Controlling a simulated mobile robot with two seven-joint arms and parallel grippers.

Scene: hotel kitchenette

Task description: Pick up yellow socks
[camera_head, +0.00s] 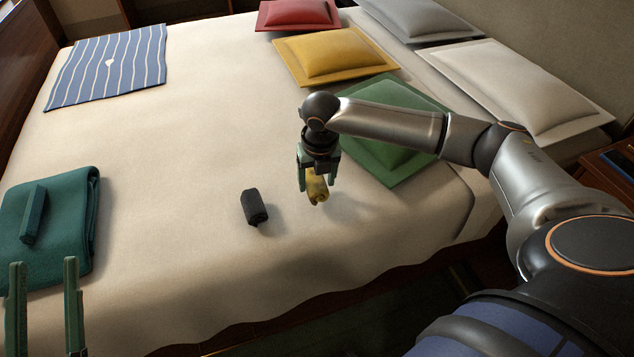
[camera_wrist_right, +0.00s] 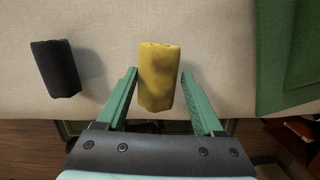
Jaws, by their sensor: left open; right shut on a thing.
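The yellow socks (camera_head: 318,191) are a rolled bundle between the green fingers of my right gripper (camera_head: 317,180), over the near middle of the bed. My left gripper (camera_head: 45,265) is open and empty at the lower left, near the teal blanket.
A black rolled sock bundle (camera_head: 254,207) lies just left of the yellow one. A folded teal blanket (camera_head: 75,225) lies at the left. Green (camera_head: 405,98), yellow (camera_head: 290,50) and red (camera_head: 265,14) cushions lie behind. The middle of the bed (camera_head: 190,150) is clear.

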